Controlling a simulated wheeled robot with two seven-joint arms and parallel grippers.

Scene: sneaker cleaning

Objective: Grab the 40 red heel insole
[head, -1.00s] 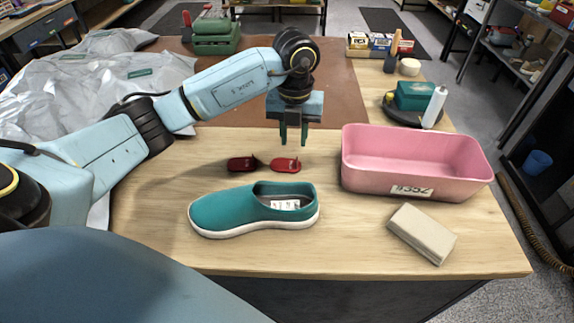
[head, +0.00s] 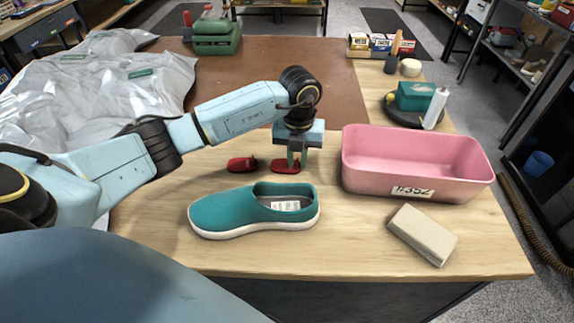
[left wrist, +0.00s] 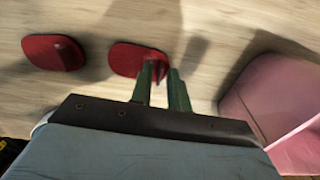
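Two red heel insoles lie on the wooden table behind the teal shoe: a left one (head: 242,164) and a right one (head: 284,167). Size marks on them cannot be read. My left gripper (head: 297,162) points down at the right insole, with its green fingers apart and nothing visibly held. In the left wrist view, the right insole (left wrist: 130,58) is partly covered by one finger, while the other finger is over bare wood beside it. The left insole (left wrist: 53,52) lies clear of the fingers. Contact cannot be told. My right gripper is not in view.
The teal shoe (head: 235,212) stands in front of the insoles. A pink bin (head: 415,185) stands to the right of the gripper, with a beige block (head: 422,235) in front of it. Bare wood lies left of the insoles.

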